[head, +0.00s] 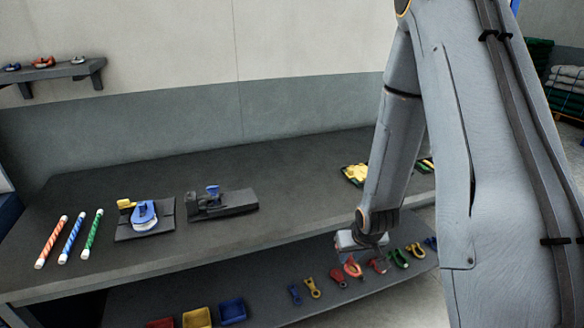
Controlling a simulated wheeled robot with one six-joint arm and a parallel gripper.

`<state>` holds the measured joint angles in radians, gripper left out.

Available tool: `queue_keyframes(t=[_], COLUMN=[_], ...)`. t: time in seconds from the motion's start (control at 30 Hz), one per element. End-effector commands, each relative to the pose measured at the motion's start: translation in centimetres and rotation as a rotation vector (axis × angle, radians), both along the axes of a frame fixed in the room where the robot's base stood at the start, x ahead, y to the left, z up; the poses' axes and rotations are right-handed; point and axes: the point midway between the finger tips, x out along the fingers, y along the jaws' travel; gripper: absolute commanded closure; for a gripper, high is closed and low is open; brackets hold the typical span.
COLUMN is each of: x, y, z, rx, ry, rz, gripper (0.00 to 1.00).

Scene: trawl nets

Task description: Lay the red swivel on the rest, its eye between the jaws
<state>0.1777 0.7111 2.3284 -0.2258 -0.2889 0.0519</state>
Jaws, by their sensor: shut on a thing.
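My gripper (356,258) is low in front of the bench, over the lower shelf, and is shut on a small orange-red piece (352,269) with a ring-like end. It looks like the red swivel, but is too small to be sure. Another red piece (337,277) lies just left of it on the shelf. On the bench top is a dark fixture (230,206) with a blue upright part, and left of it a dark plate (128,232) carrying a yellow and a blue part. Which one is the rest with jaws I cannot tell.
The lower shelf (270,308) holds a blue (295,294) and a yellow piece (313,288), with red, green, yellow and blue fittings to the right. Small bins (232,311) stand at its left. Striped rods (72,238) lie on the bench. The bench middle is clear.

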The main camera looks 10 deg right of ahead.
Motion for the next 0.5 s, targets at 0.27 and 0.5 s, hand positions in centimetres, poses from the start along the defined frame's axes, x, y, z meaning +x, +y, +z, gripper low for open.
queue_keyframes(t=[0.27, 0.5], x=[6.0, 11.8], y=[1.0, 2.1], z=[4.9, 12.2], rx=[-0.052, -0.138], ry=[-0.011, -0.018], rz=[0.085, 0.160], gripper=[1.00, 1.00])
